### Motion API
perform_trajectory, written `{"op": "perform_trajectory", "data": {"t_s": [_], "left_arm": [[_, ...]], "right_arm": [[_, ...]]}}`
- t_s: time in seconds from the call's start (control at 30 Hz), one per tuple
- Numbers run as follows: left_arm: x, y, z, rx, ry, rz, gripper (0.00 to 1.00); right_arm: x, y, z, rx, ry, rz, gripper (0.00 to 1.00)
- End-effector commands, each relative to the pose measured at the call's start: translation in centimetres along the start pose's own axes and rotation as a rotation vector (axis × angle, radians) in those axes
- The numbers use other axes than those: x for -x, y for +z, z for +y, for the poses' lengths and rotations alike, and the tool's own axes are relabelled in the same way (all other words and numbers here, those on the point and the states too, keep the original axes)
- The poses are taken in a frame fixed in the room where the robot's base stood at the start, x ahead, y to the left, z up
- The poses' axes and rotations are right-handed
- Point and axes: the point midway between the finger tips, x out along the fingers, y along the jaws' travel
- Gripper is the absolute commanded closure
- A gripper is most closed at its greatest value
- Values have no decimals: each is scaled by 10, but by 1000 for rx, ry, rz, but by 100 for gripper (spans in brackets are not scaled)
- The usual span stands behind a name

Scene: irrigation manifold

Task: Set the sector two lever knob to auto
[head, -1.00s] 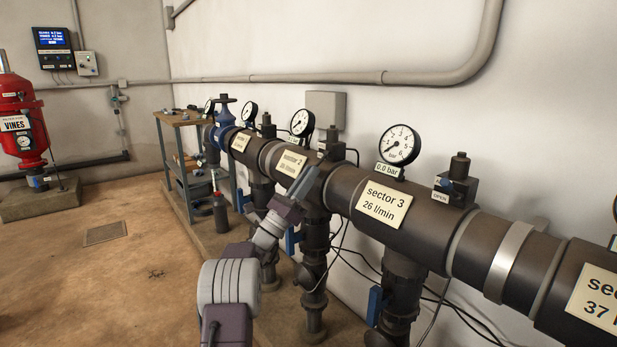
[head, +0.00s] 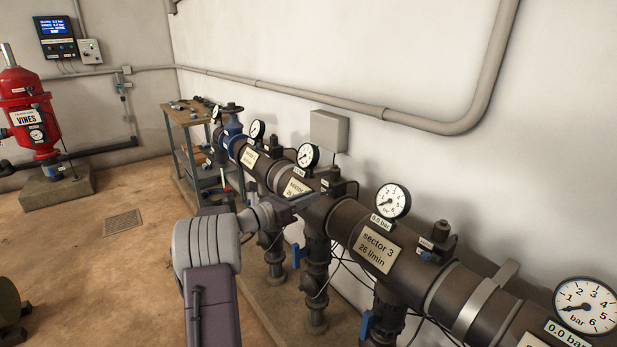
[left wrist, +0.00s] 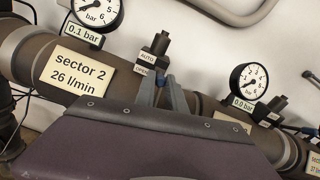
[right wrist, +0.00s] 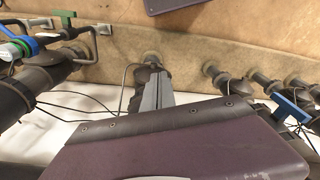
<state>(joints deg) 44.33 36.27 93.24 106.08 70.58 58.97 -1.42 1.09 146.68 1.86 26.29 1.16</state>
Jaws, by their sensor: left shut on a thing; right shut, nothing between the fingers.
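The sector 2 lever knob (left wrist: 163,79) is a small blue piece at the foot of a dark valve head (left wrist: 155,50). AUTO and OPEN labels (left wrist: 146,62) sit just left of it in the left wrist view. My left gripper (left wrist: 161,88) is shut on the knob, one grey finger on each side. The fingers hide much of it, so I cannot tell which label it points to. In the head view my left gripper (head: 312,197) reaches the sector 2 valve. My right gripper (right wrist: 157,88) is shut and empty, above the pipework in the right wrist view.
The brown manifold pipe (head: 340,215) runs along the wall with gauges, including the sector 3 gauge (head: 393,201). Below are vertical pipes with blue handles and loose black cables. A workbench (head: 188,125) and red filter tank (head: 32,125) stand farther back. Open floor lies left.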

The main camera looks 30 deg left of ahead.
Motion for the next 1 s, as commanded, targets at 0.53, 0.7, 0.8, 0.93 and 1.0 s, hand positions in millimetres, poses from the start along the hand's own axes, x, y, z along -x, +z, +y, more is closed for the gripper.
{"op": "perform_trajectory", "data": {"t_s": [0.53, 0.7, 0.8, 0.93, 1.0], "left_arm": [[-10, 39, -8, -14, 71, 366, 100], [-12, 38, -8, -15, 82, 417, 100], [-13, 38, -8, -16, 85, 432, 100], [-14, 37, -7, -16, 87, 442, 100], [-14, 36, -7, -16, 88, 443, 100]], "right_arm": [[151, -16, -3, 0, 0, 0, 100], [167, -17, -3, 0, 0, 0, 100], [171, -18, -3, 0, 0, 0, 100], [173, -18, -3, 0, 0, 0, 100], [173, -18, -3, 0, 0, 0, 100]]}}
